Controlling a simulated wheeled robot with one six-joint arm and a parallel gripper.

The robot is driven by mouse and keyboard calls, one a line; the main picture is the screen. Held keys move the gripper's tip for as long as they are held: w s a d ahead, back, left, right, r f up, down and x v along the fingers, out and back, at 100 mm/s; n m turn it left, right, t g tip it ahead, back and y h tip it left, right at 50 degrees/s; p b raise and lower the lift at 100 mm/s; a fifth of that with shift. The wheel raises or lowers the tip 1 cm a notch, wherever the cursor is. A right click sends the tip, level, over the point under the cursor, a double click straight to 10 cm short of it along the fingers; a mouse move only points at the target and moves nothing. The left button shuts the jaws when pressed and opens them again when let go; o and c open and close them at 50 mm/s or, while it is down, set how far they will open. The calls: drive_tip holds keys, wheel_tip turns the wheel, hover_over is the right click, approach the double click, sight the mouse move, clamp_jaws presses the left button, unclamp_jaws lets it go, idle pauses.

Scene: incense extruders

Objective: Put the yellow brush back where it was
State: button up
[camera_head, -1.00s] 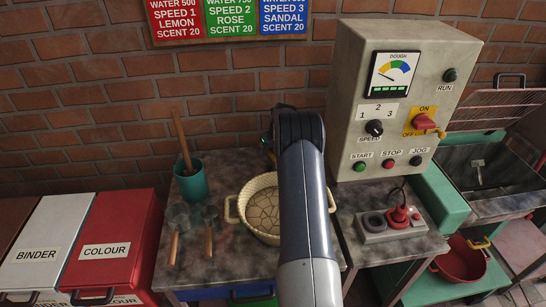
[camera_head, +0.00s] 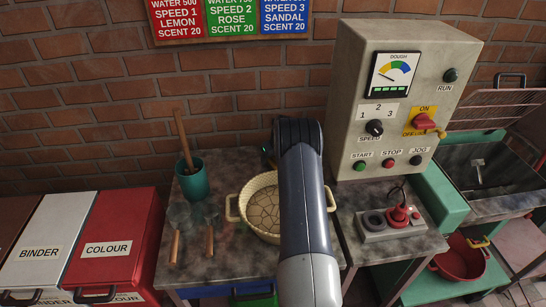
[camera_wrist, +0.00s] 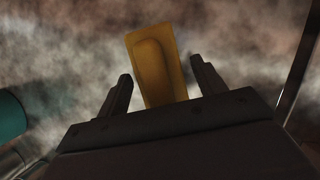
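The yellow brush (camera_wrist: 155,45) shows in the wrist view as a flat yellow block with a raised, rounded middle, against a blurred grey-brown surface. My gripper (camera_wrist: 161,68) is open, with one finger on each side of the brush's near part. A gap shows between each finger and the brush, so it does not look gripped. I cannot tell whether the brush rests on the surface. In the head view my arm hides both the gripper and the brush.
A teal cup (camera_head: 193,182) with a wooden stick stands left of a cream two-handled basin (camera_head: 235,208) on the worktable. Two wooden-handled tools (camera_head: 175,245) lie in front of the cup. A grey control box (camera_head: 350,110) stands right, with a red-button unit (camera_head: 372,238) below.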

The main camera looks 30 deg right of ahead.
drive_tip(key=shift+r, duration=0.1)
drive_tip(key=shift+r, duration=0.15)
drive_tip(key=b+v, duration=0.1)
drive_tip(key=v, duration=1)
drive_tip(key=shift+s+r+b, duration=0.15)
drive_tip(key=shift+r+b, duration=0.25)
drive_tip(key=p+x, duration=0.1)
drive_tip(key=x, duration=1.1)
drive_tip(key=shift+f+p, duration=0.25)
drive_tip(key=shift+p, duration=0.15)
drive_tip(key=shift+r, duration=0.2)
drive_tip(key=shift+r, duration=0.1)
